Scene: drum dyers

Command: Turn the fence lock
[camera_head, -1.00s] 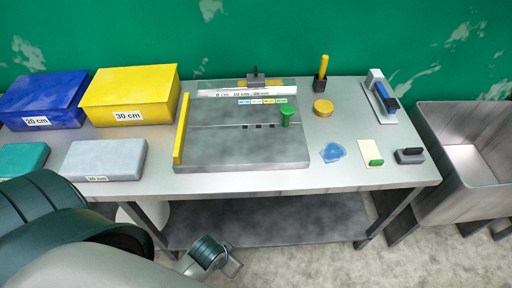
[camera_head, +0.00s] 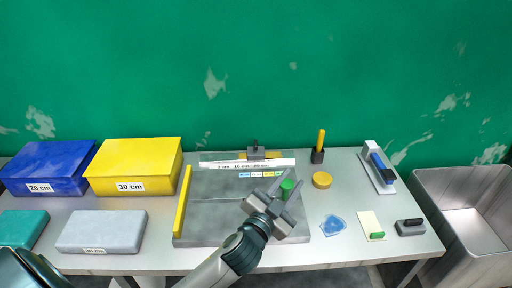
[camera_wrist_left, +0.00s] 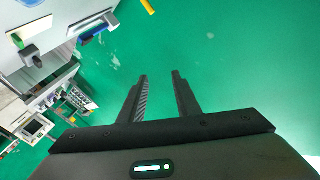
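A green upright knob (camera_head: 286,188), which looks like the fence lock, stands at the right of the grey measuring board (camera_head: 215,222). A yellow fence bar (camera_head: 182,203) runs along the board's left side. My left gripper (camera_head: 293,179) is open, and its two fingers appear on either side of the knob in the head view. In the left wrist view the left gripper (camera_wrist_left: 160,78) has only green wall between its fingertips, with no knob there. So it looks to be above or in front of the knob, not gripping it. My right gripper is not in view.
A yellow disc (camera_head: 322,180), a black holder (camera_head: 317,156) and a blue translucent piece (camera_head: 333,225) lie right of the board. A stapler-like tool (camera_head: 378,166) is farther right. Blue (camera_head: 50,168) and yellow (camera_head: 133,166) boxes stand left. A metal sink (camera_head: 470,215) is beyond the table.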

